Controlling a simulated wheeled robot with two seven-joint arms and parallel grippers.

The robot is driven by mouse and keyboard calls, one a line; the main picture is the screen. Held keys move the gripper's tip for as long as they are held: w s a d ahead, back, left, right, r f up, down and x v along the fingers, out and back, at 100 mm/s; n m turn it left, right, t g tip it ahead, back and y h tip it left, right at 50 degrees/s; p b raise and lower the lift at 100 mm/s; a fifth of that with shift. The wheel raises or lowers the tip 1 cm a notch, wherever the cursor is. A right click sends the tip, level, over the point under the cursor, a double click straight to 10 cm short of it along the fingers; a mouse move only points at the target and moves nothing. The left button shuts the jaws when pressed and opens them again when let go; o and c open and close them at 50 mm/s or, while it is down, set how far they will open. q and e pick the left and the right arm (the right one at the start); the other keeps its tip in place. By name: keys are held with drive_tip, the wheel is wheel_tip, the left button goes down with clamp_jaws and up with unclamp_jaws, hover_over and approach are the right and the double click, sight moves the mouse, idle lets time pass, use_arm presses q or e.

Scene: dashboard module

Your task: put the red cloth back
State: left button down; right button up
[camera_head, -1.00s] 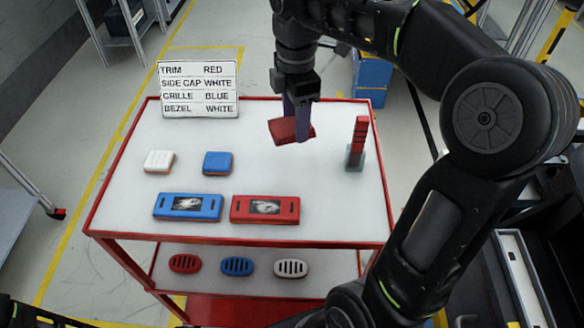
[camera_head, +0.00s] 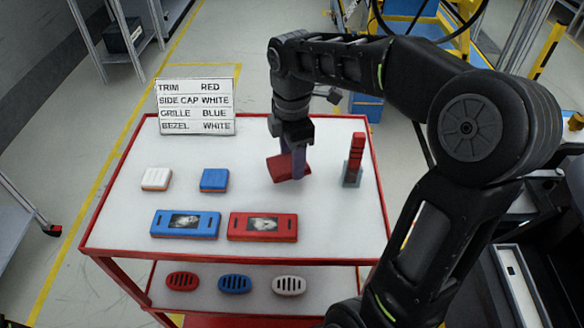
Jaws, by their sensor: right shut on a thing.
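My right gripper (camera_head: 294,165) is shut on a small red piece, which I take to be the red cloth (camera_head: 281,168). The piece looks flat and is tilted, with its left part showing beside the fingers. It is over the right half of the white cart top (camera_head: 215,153), behind the red panel and left of the red upright stack. I cannot tell whether it touches the surface. Part of it is hidden by the fingers. My left gripper is not in view.
A red stack (camera_head: 357,150) stands in a grey holder at right. White (camera_head: 156,179) and blue (camera_head: 214,180) blocks lie left. Blue (camera_head: 185,224) and red (camera_head: 262,227) panels lie in front. A sign (camera_head: 195,107) stands at the back. Grilles (camera_head: 235,284) lie on the lower shelf.

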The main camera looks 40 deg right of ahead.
wheel_tip(320, 180, down, 4)
drive_tip(key=shift+r, duration=0.2)
drive_tip(key=shift+f, duration=0.2)
drive_tip(key=o, duration=1.3)
drive_tip(key=shift+r, duration=0.15)
